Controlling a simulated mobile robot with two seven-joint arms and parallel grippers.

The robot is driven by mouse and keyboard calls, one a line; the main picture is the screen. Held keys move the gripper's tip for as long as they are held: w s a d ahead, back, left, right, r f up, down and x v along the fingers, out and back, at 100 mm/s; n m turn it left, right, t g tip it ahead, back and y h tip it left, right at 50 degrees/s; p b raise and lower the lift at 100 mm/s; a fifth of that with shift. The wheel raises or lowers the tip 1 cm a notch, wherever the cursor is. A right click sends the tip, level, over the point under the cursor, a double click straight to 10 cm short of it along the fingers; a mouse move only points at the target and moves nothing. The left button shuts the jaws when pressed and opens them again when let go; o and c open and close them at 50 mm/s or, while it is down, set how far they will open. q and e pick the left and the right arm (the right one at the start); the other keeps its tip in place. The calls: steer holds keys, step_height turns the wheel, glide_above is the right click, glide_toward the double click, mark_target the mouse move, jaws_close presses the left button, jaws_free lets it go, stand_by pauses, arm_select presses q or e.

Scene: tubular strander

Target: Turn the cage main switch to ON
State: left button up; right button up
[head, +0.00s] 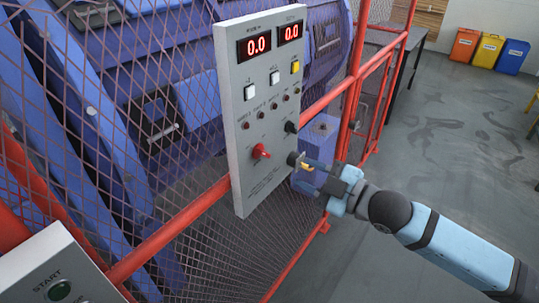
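A grey control panel (236,178) hangs on the red mesh fence. Low on it is a red rotary switch (261,151). A black knob (291,127) sits to its upper right, and another dark knob (292,159) is near the panel's right edge. The labels are too small to read, so I cannot tell which is the cage main switch. My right gripper (303,172) comes in from the right with its fingers apart, at the panel's lower right edge. Its upper fingertip is close to the dark knob; contact is unclear. My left gripper is out of view.
The panel has two red displays reading 0.0 (257,45), white buttons (249,92) and a yellow one (295,67). Blue machinery stands behind the mesh. A START button box (60,290) is at lower left. Colored bins (487,51) stand far right; the floor there is open.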

mark_target(267, 155)
steer(key=p+x, duration=0.1)
steer(key=x, duration=0.9)
steer(key=shift+a, duration=0.1)
jaws_close()
